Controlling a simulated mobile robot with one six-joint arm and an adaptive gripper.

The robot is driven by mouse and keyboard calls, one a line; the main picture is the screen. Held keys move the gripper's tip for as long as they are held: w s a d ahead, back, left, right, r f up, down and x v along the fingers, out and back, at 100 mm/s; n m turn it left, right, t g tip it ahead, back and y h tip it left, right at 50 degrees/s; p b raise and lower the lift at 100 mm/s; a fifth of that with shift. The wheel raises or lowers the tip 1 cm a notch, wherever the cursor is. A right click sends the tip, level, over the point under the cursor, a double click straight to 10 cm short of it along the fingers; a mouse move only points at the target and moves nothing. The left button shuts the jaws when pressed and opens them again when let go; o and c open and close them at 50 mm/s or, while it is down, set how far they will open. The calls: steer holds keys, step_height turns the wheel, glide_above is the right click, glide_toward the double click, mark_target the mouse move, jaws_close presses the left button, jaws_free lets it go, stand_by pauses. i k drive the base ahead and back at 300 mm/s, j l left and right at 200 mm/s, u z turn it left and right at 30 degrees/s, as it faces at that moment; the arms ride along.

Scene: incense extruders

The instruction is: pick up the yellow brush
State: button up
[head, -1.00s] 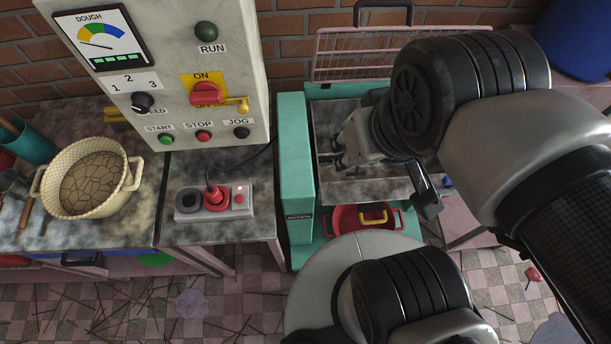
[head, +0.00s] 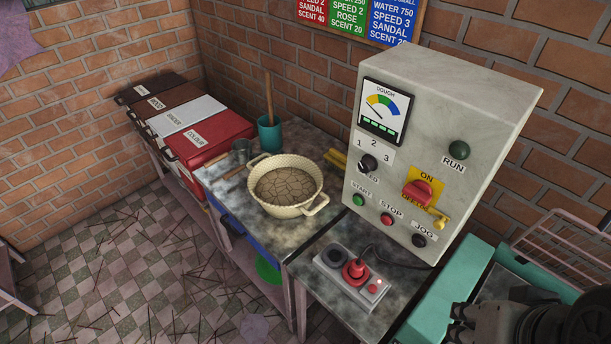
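A yellow object (head: 336,159) lies on the dark stone worktop between the woven pot and the grey control box. It may be the yellow brush, but it is partly hidden by the box, and I see no bristles. My gripper (head: 458,322) is only partly in view at the bottom right, beside the teal machine and well away from the yellow object. Its fingers are dark and cut by the frame, so I cannot tell whether they are open or shut.
A cream woven pot (head: 308,208) of cracked dough stands in front of the yellow object. A teal cup (head: 270,134) holds a wooden stick. The control box (head: 470,105), red joystick pad (head: 341,264) and teal machine (head: 440,304) are to the right. Tiled floor at left is mostly free, with scattered sticks.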

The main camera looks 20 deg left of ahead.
mark_target(336, 158)
steer(key=u, duration=0.7)
steer(key=z, duration=1.45)
steer(key=u, duration=1.45)
steer(key=i+j+z, duration=0.15)
steer(key=j+z, duration=0.15)
steer(key=z, duration=0.15)
steer(key=i+j+z, duration=0.15)
steer(key=j+z, duration=0.5)
steer(key=z, duration=0.2)
steer(key=i+j, duration=0.1)
steer(key=j, duration=0.7)
steer(key=i+j+z, duration=0.15)
steer(key=j, duration=1.45)
steer(key=i+z, duration=0.05)
